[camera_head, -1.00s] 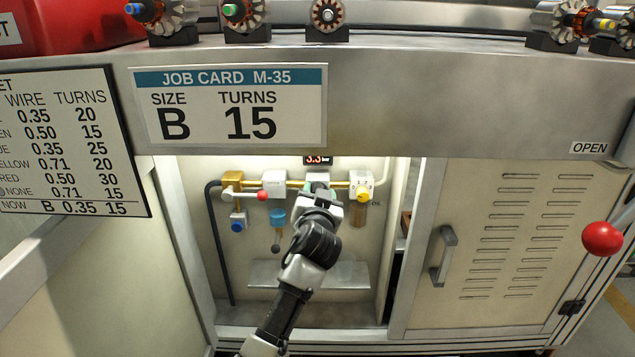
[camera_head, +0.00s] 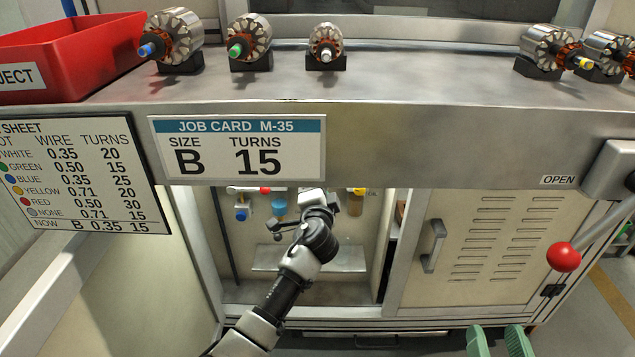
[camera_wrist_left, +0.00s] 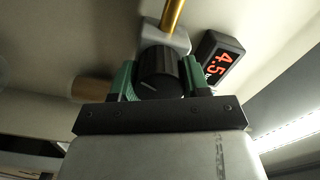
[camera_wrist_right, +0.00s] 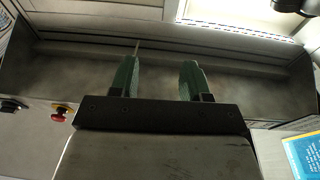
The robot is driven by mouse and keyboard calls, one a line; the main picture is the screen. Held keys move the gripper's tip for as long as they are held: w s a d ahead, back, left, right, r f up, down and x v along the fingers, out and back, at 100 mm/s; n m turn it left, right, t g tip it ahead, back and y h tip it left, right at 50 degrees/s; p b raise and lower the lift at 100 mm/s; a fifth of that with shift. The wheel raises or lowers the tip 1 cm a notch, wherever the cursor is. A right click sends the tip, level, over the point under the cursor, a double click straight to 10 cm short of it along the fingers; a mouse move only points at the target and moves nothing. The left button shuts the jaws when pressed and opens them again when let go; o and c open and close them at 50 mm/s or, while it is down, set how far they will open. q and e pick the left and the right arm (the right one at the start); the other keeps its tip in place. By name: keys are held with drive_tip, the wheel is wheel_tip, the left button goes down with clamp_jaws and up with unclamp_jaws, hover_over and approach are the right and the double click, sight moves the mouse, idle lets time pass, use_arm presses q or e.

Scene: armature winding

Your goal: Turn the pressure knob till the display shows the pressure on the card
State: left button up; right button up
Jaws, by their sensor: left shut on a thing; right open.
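The black pressure knob (camera_wrist_left: 162,70) sits on a grey valve body in the left wrist view. My left gripper (camera_wrist_left: 156,82) is shut on it, with a green finger on each side. The display (camera_wrist_left: 222,56) beside it reads 4.5 in red digits. In the head view, the bench front hides the knob and the display. The job card (camera_head: 238,148) reads M-35, size B, turns 15; I see no pressure figure on it. My right gripper (camera_head: 500,341) is open and empty at the bottom edge of the head view, and its green fingers show apart in the right wrist view (camera_wrist_right: 157,78).
A setup sheet (camera_head: 75,175) hangs left of the job card. Several armatures (camera_head: 172,40) and a red reject bin (camera_head: 60,55) stand on the bench. The cabinet's closed vented door (camera_head: 490,240) is right of the open bay. A red-ball lever (camera_head: 563,257) juts out at right.

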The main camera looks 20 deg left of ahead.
use_arm(q)
drive_tip(key=m+p, duration=0.2)
drive_tip(key=m, duration=0.2)
drive_tip(key=shift+m, duration=0.5)
use_arm(e)
drive_tip(key=s+d+f+g+h, duration=0.2)
drive_tip(key=s+f+g, duration=0.1)
drive_tip(key=f+g, duration=0.4)
drive_tip(key=shift+d+f+g+h, duration=0.2)
drive_tip(key=shift+f+g+h, duration=0.15)
drive_tip(key=shift+f, duration=0.4)
drive_tip(key=shift+s, duration=0.1)
use_arm(q)
drive_tip(key=o, duration=0.9)
drive_tip(key=shift+f, duration=0.1)
